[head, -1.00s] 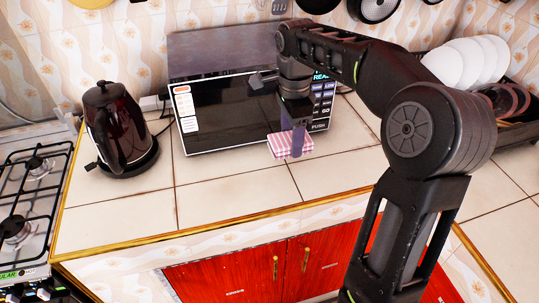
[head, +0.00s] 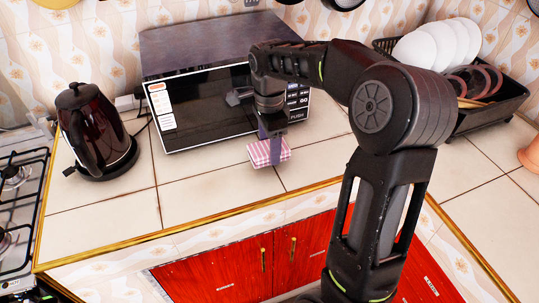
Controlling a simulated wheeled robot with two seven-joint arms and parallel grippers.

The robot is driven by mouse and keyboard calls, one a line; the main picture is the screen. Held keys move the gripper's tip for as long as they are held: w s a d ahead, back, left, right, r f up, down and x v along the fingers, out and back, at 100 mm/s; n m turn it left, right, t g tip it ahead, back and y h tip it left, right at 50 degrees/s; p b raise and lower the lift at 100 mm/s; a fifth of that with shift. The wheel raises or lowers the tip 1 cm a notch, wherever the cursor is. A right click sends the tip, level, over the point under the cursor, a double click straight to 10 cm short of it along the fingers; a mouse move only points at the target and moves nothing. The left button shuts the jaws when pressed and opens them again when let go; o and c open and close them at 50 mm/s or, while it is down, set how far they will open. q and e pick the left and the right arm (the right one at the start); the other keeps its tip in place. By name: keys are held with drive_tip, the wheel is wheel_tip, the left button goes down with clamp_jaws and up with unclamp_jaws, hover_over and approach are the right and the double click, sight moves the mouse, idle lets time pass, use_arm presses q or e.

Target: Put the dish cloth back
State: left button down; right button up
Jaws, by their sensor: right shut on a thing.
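The dish cloth (head: 262,153) is a folded pink-and-white checked cloth. It is in front of the microwave, over the tiled counter. My right gripper (head: 275,151) points down and is shut on the cloth, with a purple-grey finger showing against it. The cloth looks slightly tilted, and I cannot tell whether it touches the counter. My left gripper is not in view.
A microwave (head: 205,112) stands behind the cloth. A dark kettle (head: 92,130) is at the left, beside a gas stove (head: 20,215). A dish rack (head: 490,115) with white plates (head: 440,45) is at the right. The counter (head: 205,195) in front is clear; red cabinet doors are below.

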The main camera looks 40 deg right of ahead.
drive_tip(key=shift+f, duration=1.8)
drive_tip(key=shift+f, duration=0.1)
drive_tip(key=o, duration=1.2)
wheel_tip(320, 180, up, 12)
drive_tip(key=shift+r, duration=0.15)
